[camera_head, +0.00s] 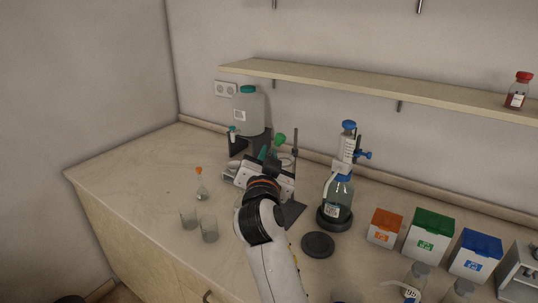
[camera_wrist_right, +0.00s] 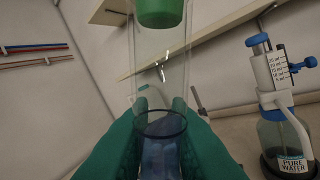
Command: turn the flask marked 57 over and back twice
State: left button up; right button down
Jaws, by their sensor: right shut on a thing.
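My right gripper (camera_head: 270,155) is shut on a clear glass flask with a green stopper (camera_head: 280,139), held above the bench near the back. In the right wrist view the green fingers (camera_wrist_right: 160,125) close on both sides of the clear neck (camera_wrist_right: 160,70), with the green stopper (camera_wrist_right: 161,12) at the top of the picture. The flask's body is largely hidden by my gripper and arm, and I cannot read a 57 on it. My left gripper is not in view.
A small orange-stoppered flask (camera_head: 201,188) and two beakers (camera_head: 209,229) stand left of my arm. A stand (camera_head: 295,165) is close beside the gripper. A blue-topped dispenser bottle (camera_head: 338,195) and colored boxes (camera_head: 430,236) are to the right. A shelf (camera_head: 350,87) runs above.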

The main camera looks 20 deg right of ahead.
jog(key=f+n+p, duration=0.1)
jog(key=a+f+n+p, duration=0.1)
jog(key=n, duration=0.1)
jog(key=f+n+p, duration=0.1)
jog(key=shift+s+a+f+n+g+y+p, duration=0.15)
jog(key=shift+s+a+n+g+y+p, duration=0.15)
jog(key=shift+s+a+g+p, duration=0.1)
jog(key=shift+f+n, duration=0.1)
jog(key=shift+n, duration=0.2)
jog(key=shift+f, duration=0.1)
jog(key=shift+w+d, duration=0.1)
jog(key=shift+d, duration=0.1)
